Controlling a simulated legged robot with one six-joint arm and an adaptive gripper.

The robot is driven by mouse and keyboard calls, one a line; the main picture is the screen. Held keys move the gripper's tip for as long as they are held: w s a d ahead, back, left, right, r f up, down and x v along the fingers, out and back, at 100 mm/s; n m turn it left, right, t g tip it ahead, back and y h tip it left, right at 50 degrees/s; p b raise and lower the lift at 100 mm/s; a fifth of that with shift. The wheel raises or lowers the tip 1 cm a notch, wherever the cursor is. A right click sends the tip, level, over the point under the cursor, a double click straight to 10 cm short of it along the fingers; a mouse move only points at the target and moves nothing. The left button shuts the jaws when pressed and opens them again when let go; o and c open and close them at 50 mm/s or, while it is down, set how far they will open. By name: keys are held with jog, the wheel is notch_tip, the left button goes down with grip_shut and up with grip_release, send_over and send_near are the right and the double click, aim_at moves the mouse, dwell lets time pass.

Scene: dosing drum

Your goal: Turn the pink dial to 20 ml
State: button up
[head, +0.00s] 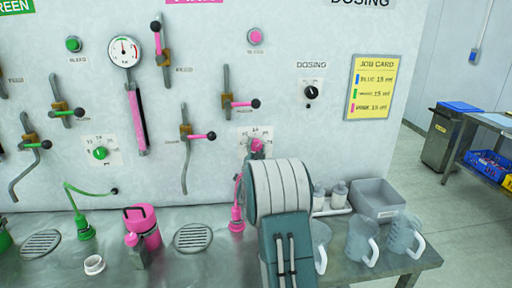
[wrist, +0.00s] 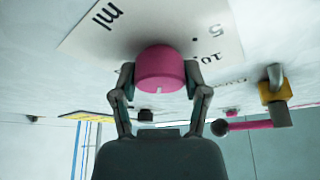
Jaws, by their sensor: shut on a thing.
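The pink dial (head: 257,146) is on a white scale plate (head: 246,132) on the panel, partly hidden by my arm in the head view. In the wrist view the pink dial (wrist: 161,70) sits between the two fingers of my gripper (wrist: 161,82), one on each side and touching it. The gripper is shut on it. The scale plate (wrist: 133,35) appears upside down there, with "ml", "5" and "10" readable. No pointer mark on the dial shows, so I cannot tell its setting.
A pink-handled valve (head: 240,104) is above the dial; another pink-handled valve (wrist: 262,110) shows close by in the wrist view. A yellow job card (head: 370,88) hangs right.

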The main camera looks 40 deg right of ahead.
jog(key=shift+m, duration=0.3)
jog(key=o, duration=1.1)
jog(key=shift+o, duration=0.2)
jog(key=v, duration=1.2)
jog(key=shift+w+a, duration=0.1)
jog(key=shift+w, duration=0.05)
